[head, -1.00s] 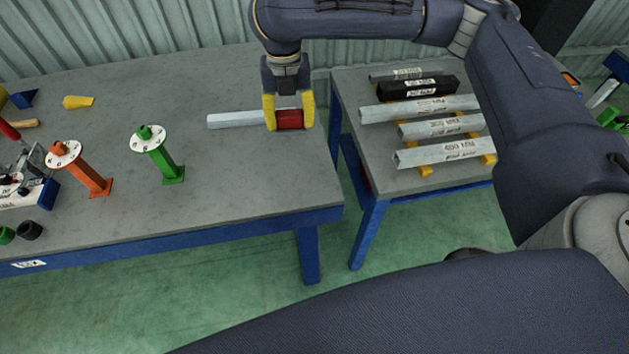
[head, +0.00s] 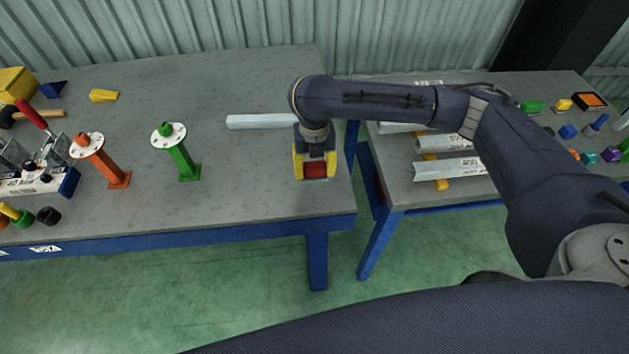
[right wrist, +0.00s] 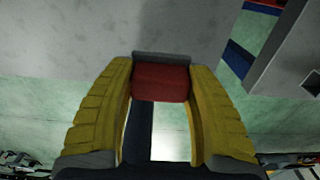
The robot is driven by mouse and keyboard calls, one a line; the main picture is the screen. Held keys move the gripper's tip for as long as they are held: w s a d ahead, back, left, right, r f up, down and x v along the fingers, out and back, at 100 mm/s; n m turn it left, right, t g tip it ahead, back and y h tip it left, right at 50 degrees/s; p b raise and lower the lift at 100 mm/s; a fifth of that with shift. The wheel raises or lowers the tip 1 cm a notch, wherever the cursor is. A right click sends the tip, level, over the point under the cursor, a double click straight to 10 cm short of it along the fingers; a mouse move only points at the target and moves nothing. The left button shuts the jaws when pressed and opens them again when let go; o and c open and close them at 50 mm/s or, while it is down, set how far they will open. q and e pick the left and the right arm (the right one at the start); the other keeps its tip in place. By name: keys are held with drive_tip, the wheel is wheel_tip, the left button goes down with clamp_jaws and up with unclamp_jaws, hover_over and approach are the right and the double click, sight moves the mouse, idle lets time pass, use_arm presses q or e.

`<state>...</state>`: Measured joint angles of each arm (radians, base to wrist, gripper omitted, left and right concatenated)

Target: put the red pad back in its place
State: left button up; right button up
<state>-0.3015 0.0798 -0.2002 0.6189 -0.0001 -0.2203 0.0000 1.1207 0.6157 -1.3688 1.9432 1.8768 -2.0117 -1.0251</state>
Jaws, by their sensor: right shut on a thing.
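The red pad (head: 316,170) is between the yellow fingers of my right gripper (head: 315,167), near the front right corner of the left table. In the right wrist view the red pad (right wrist: 160,83) sits between the two yellow fingertips, with a grey strip along its far edge. My right gripper is shut on it. I cannot tell whether the pad touches the table. The pad's place cannot be made out for certain. My left gripper is not in view.
A light grey bar (head: 262,121) lies behind the gripper on the left table (head: 240,190). Green (head: 182,155) and orange (head: 108,165) posts stand to the left. A gap separates this table from the right table (head: 405,190), which holds several labelled bars (head: 450,168).

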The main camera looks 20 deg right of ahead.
sight(314, 165)
drive_tip(key=shift+f, duration=3)
drive_tip(key=shift+f, duration=0.15)
drive_tip(key=o, duration=1.3)
wheel_tip(314, 165, up, 12)
drive_tip(key=shift+r, duration=0.15)
